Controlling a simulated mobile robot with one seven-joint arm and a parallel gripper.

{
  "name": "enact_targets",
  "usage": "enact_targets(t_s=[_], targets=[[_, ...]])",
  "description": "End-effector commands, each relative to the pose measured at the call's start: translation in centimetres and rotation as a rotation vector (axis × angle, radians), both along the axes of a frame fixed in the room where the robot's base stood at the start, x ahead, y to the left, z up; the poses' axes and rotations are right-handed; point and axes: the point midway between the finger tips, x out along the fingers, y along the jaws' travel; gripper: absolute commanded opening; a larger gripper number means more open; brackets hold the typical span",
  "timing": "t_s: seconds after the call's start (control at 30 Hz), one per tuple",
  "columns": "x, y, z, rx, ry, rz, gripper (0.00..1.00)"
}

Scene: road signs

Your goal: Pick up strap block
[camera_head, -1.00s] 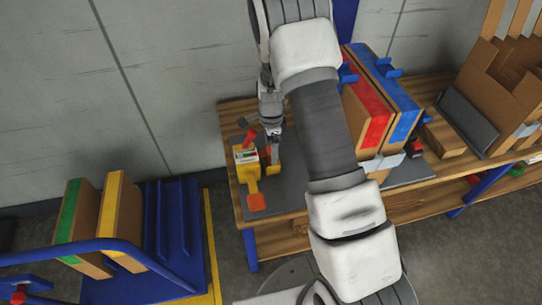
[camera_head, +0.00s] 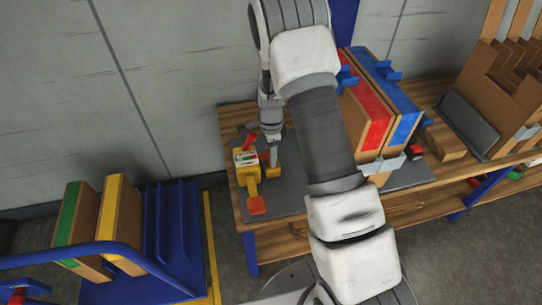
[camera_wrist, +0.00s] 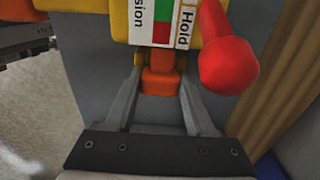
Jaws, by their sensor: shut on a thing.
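The strap block appears to be the small orange block (camera_wrist: 159,83) seen between my fingertips in the wrist view. My gripper (camera_wrist: 160,75) is shut on it, with a finger against each side. In the head view my gripper (camera_head: 273,158) points down at the grey mat, just right of the yellow strap tool (camera_head: 247,172). The tool has a red lever (camera_wrist: 229,65) and a label with the word "Hold". The block's far side is hidden behind the tool in the wrist view.
The grey mat (camera_head: 288,203) lies on a wooden bench. Boxes with red (camera_head: 376,118) and blue (camera_head: 401,125) bands stand to the right, behind my arm. A blue rack (camera_head: 170,235) with two banded boards stands at lower left. The wall is close behind.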

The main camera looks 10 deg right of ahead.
Motion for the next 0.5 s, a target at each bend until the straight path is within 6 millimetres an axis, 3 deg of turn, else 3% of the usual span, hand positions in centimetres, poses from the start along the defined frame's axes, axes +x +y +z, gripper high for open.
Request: enact_targets(t_s=[0.27, 0.43, 0.5], targets=[[0.1, 0.0, 1.5, 0.0, -0.002, 0.0, 0.0], [0.1, 0.0, 4.4, 0.0, -0.005, 0.001, 0.0], [-1.0, -1.1, 5.2, -0.001, 0.0, -0.005, 0.0]])
